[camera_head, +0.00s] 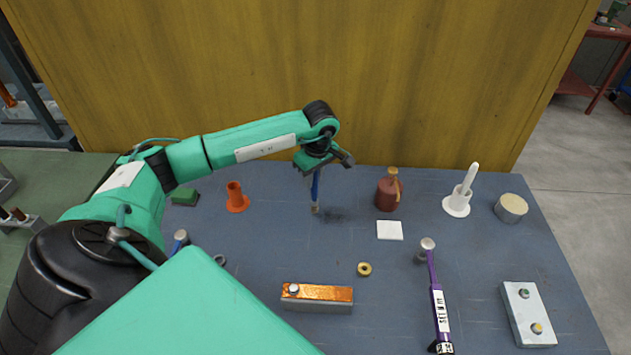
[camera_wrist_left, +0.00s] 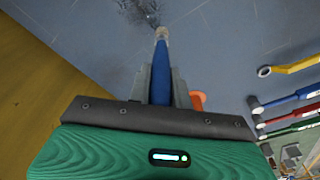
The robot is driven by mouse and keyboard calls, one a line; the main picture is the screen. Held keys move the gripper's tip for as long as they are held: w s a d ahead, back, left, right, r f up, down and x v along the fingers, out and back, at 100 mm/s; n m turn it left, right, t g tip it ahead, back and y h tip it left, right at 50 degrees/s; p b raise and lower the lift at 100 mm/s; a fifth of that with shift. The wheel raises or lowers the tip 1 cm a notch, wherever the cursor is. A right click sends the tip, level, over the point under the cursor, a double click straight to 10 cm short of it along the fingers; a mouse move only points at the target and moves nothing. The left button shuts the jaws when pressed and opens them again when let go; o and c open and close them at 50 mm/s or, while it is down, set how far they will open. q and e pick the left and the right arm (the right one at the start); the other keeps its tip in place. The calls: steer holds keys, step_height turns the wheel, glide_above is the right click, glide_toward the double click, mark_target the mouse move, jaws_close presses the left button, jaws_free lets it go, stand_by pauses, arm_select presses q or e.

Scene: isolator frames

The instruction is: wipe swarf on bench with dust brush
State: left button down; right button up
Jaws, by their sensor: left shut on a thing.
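My left gripper (camera_head: 322,166) is shut on the blue handle of the dust brush (camera_head: 315,188), which hangs down roughly upright over the back middle of the bench. The pale brush tip is at or just above the bench top; I cannot tell if it touches. The dark patch of swarf (camera_head: 336,215) lies just right of the brush tip. In the left wrist view the brush (camera_wrist_left: 161,72) points away between the fingers, and the swarf (camera_wrist_left: 137,12) lies just beyond its tip. My right gripper is not in view.
On the blue bench (camera_head: 270,248), an orange cone-like holder (camera_head: 236,197) stands left of the brush. A brown bottle (camera_head: 388,192) and a white square (camera_head: 389,230) are to the right. An orange-topped block (camera_head: 317,297) and a purple-handled tool (camera_head: 438,305) lie in front. A wooden panel (camera_head: 300,60) rises behind.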

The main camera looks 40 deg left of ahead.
arm_select(q)
steer(key=shift+a+r+p, duration=0.1)
steer(key=shift+r+p, duration=0.6)
steer(key=shift+r, duration=1.35)
